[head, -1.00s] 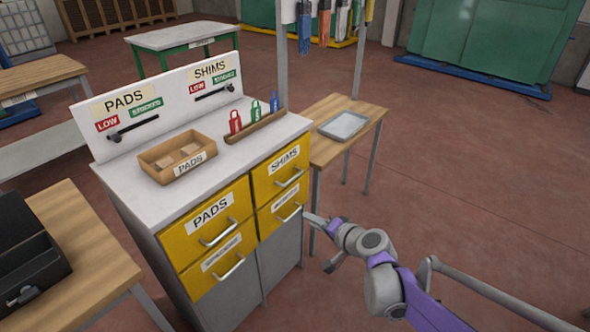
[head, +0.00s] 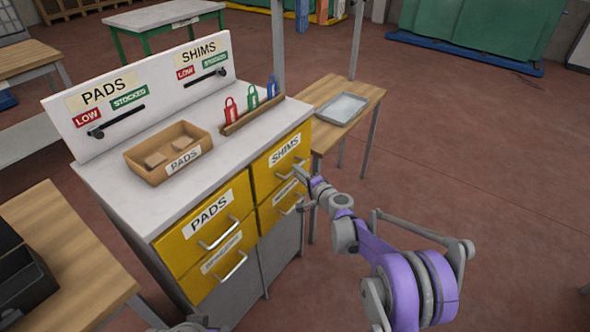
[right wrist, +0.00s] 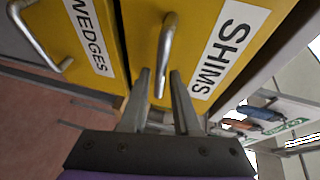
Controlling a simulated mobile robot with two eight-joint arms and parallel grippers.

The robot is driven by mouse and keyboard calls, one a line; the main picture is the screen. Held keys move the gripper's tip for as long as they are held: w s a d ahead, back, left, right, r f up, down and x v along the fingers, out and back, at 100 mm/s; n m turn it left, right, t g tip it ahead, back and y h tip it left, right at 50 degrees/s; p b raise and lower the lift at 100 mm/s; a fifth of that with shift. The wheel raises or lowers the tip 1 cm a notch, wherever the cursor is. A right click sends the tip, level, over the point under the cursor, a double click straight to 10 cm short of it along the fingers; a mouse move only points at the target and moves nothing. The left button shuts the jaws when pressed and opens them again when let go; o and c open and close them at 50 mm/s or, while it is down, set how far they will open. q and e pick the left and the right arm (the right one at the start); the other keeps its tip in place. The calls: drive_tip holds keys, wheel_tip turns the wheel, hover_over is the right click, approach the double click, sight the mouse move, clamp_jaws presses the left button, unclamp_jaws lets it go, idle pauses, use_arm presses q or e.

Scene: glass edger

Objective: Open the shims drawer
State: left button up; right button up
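The shims drawer (head: 282,155) is the yellow upper right drawer of the cabinet, labelled SHIMS, and it looks shut. It also shows in the right wrist view (right wrist: 196,40), with its metal handle (right wrist: 166,52) just ahead of my fingertips. My right gripper (right wrist: 160,75) is open, with its two fingers on either side of the handle's near end; I cannot tell if they touch it. In the head view my right gripper (head: 301,182) is in front of the drawer and hides part of its handle. My left gripper is not clearly in view.
Below is the wedges drawer (right wrist: 88,38); to the left are the PADS drawer (head: 208,222) and another drawer. A tray of pads (head: 150,165) and coloured tags stand on the cabinet top (head: 120,205). A wooden side table (head: 350,92) stands close on the right.

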drive_tip(key=shift+x, duration=1.35)
clamp_jaws()
idle(0.4)
